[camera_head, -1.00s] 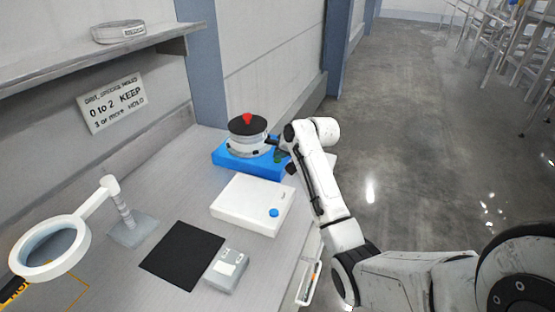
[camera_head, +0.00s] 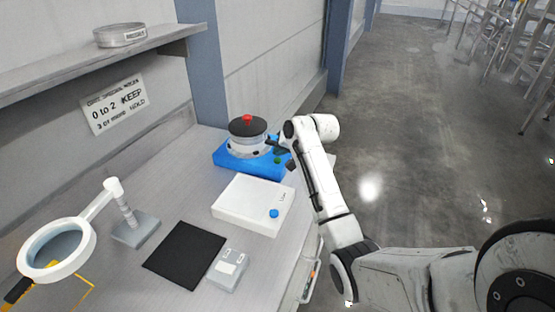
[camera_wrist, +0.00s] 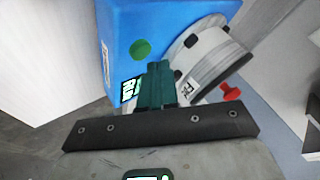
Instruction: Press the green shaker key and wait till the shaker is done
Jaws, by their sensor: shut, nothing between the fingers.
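The shaker has a blue base (camera_head: 240,163) on the bench. A round pale sieve stack with a black lid (camera_head: 247,127) and red knob stands on it. The green key (camera_head: 279,160) is on the base's right side; it also shows as a green disc in the wrist view (camera_wrist: 140,49). A small lit display (camera_wrist: 130,90) is beside it, partly hidden and unreadable. My gripper (camera_wrist: 157,70) is shut and empty, its dark green fingertips close to the key. The key is in plain sight in the wrist view, and I cannot tell whether the fingertips touch it.
A white box with a blue button (camera_head: 273,213), a black mat (camera_head: 184,254), a small grey device (camera_head: 228,269) and a ring magnifier (camera_head: 57,248) stand nearer on the bench. A shelf (camera_head: 110,62) holds a round tin (camera_head: 119,35). Open floor lies right.

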